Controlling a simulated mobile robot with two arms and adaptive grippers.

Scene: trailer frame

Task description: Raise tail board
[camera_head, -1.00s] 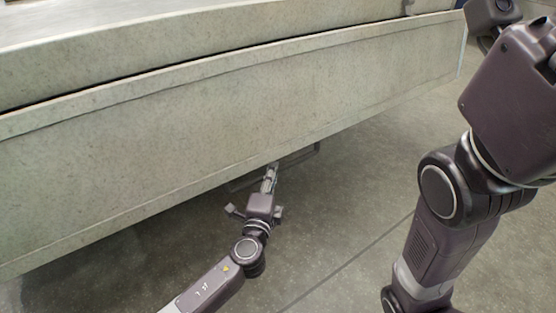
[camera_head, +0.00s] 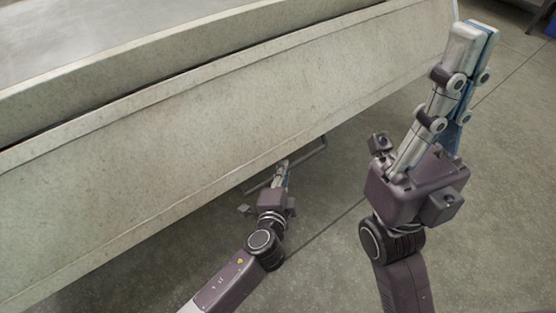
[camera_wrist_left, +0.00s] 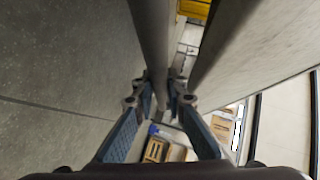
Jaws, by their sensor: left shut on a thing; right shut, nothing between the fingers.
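The tail board (camera_head: 200,145) is a long pale grey panel hanging along the edge of the trailer bed, slanting across the head view. A thin metal bar handle (camera_head: 312,155) juts out below its lower edge. My left gripper (camera_head: 283,168) is at this handle under the board and is shut on it. In the left wrist view its fingers (camera_wrist_left: 161,88) close around a dark bar, with the board's pale face (camera_wrist_left: 265,45) to the right. My right gripper (camera_head: 471,45) is shut and empty, pointing up to the right of the board's end.
The flat trailer bed (camera_head: 90,45) lies above the board, with a dark gap between them. The grey concrete floor (camera_head: 335,240) is clear below and to the right. Wooden crates (camera_wrist_left: 155,150) show beyond the fingers in the left wrist view.

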